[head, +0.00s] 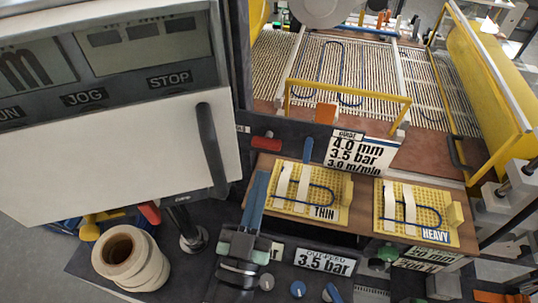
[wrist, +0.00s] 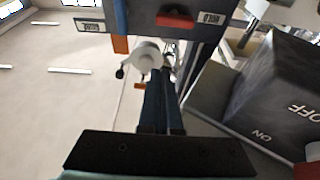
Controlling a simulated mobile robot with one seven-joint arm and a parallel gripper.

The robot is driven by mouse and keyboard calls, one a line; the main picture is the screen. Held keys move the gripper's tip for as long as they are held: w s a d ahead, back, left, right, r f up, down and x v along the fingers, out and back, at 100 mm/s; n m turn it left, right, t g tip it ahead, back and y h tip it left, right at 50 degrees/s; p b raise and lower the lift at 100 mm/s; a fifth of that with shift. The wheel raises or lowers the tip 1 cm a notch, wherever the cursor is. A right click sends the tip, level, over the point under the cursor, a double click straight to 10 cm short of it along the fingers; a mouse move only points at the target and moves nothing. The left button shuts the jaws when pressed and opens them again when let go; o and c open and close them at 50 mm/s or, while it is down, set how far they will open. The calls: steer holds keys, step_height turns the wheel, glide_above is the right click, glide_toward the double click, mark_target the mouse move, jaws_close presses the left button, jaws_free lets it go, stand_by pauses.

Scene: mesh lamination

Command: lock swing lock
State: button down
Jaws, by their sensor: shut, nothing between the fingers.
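I cannot tell for sure which part is the swing lock. A red handle (head: 265,143) lies on the dark panel left of the guide sign, with an upright blue lever (head: 308,150) to its right. In the wrist view a red piece (wrist: 176,21) sits on a dark blue bar beside a small label. A white round part (wrist: 147,56) with a dark knob shows below it. My gripper (head: 258,188) is shut and empty, its blue fingers left of the THIN board and apart from the red handle. Its fingers show in the wrist view (wrist: 160,100), pointing toward the white part.
A white cabinet door (head: 110,160) with a black handle (head: 211,145) stands close on the left. White tape rolls (head: 130,258) stand below it. The yellow THIN board (head: 318,207) and HEAVY board (head: 425,226) lie right. A dark ON/OFF box (wrist: 275,95) is right in the wrist view.

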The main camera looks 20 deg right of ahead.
step_height(320, 180, up, 4)
steer(key=p, duration=0.3)
glide_above(267, 143)
steer(key=s, duration=0.3)
steer(key=f, duration=0.1)
steer(key=f+b, duration=0.1)
steer(key=f, duration=0.1)
steer(key=shift+w+d+f, duration=0.1)
steer(key=shift+w+f, duration=0.05)
steer(key=shift+w, duration=0.05)
steer(key=shift+f, duration=0.75)
